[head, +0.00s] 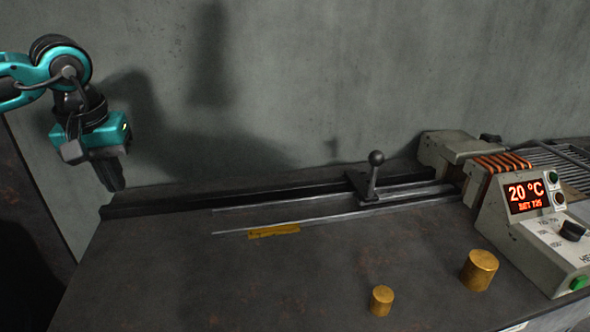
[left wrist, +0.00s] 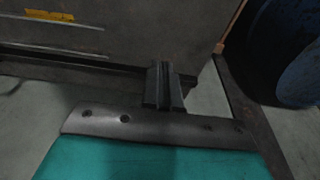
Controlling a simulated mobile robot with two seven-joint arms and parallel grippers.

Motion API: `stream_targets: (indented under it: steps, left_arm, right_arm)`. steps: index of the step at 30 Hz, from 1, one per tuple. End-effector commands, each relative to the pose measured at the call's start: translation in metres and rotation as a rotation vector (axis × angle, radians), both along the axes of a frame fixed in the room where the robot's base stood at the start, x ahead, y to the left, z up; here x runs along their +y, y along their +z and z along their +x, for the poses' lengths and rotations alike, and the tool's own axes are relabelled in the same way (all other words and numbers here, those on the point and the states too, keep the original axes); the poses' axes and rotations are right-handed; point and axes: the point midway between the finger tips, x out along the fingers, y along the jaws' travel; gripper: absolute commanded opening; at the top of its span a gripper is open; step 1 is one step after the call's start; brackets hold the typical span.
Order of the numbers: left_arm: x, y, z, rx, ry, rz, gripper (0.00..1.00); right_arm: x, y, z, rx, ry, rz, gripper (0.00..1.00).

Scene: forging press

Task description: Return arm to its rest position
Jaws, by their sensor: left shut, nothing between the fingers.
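My left arm comes in from the left in the head view, teal and black. Its left gripper (head: 112,178) points down above the table's far left end, shut and empty. In the left wrist view its fingers (left wrist: 164,84) are together with nothing between them. My right gripper is not in view.
A dark table (head: 180,275) carries a rail with a black-knobbed lever (head: 375,172). A heater unit (head: 545,235) reading 20 °C stands at the right. Two brass cylinders, one smaller (head: 382,300) and one larger (head: 479,270), stand at front right. The table's left half is clear.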

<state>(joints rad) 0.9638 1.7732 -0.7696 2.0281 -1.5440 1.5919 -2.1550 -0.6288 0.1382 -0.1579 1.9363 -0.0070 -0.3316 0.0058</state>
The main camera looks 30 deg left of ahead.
Motion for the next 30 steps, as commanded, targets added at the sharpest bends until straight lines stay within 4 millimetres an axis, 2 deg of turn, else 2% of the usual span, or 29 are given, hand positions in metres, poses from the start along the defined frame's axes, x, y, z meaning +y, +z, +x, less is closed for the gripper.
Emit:
stream_targets:
  steps: [1,4,16,20,30]
  left_arm:
    - [0.0,0.009,0.0,0.0,0.0,0.0,0.0]
    - [0.0,0.014,0.0,-0.001,0.0,0.001,0.0]
    - [0.0,0.011,0.0,0.0,0.0,0.0,0.0]
    - [0.0,0.0,0.0,0.0,0.0,0.0,0.0]
    - [0.0,-0.052,0.0,-0.001,-0.001,0.0,0.0]
  right_arm:
    - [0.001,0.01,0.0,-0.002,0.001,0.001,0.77]
    - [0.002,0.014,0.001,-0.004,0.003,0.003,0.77]
    - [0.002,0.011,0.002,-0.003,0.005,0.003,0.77]
    - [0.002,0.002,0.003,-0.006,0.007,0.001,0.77]
    - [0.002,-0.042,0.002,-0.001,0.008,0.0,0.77]
